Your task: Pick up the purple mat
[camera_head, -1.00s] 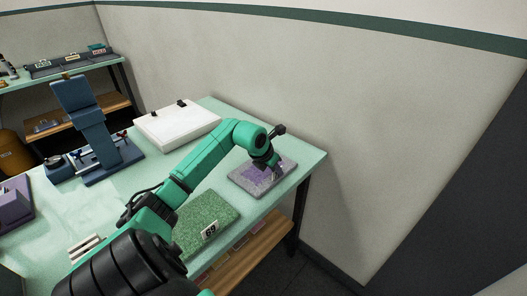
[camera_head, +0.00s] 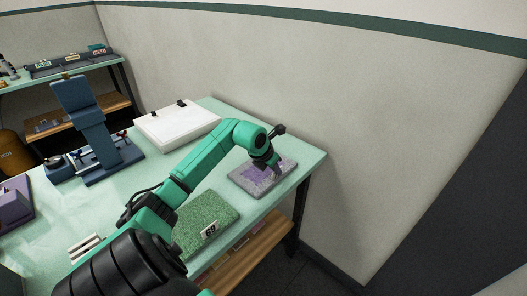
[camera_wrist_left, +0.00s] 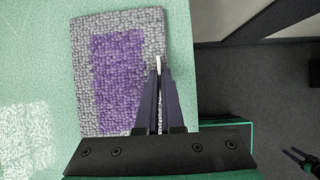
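The purple mat (camera_head: 262,174) has a purple middle and a grey border. It lies flat near the table's right corner, and in the left wrist view (camera_wrist_left: 118,80) its right edge runs close to the table edge. My left gripper (camera_head: 275,171) is low over the mat. In the left wrist view its fingers (camera_wrist_left: 159,72) are close together at the mat's right edge, with a thin white piece, which looks like the mat's tag, between the tips. The fingers hide part of that edge.
A green mat (camera_head: 205,220) with a white "69" tag lies nearer on the table (camera_head: 310,163). A white board (camera_head: 176,125) with black clips and a blue stand (camera_head: 97,140) are farther back. A wooden shelf (camera_head: 262,243) is below. The wall stands close behind the table.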

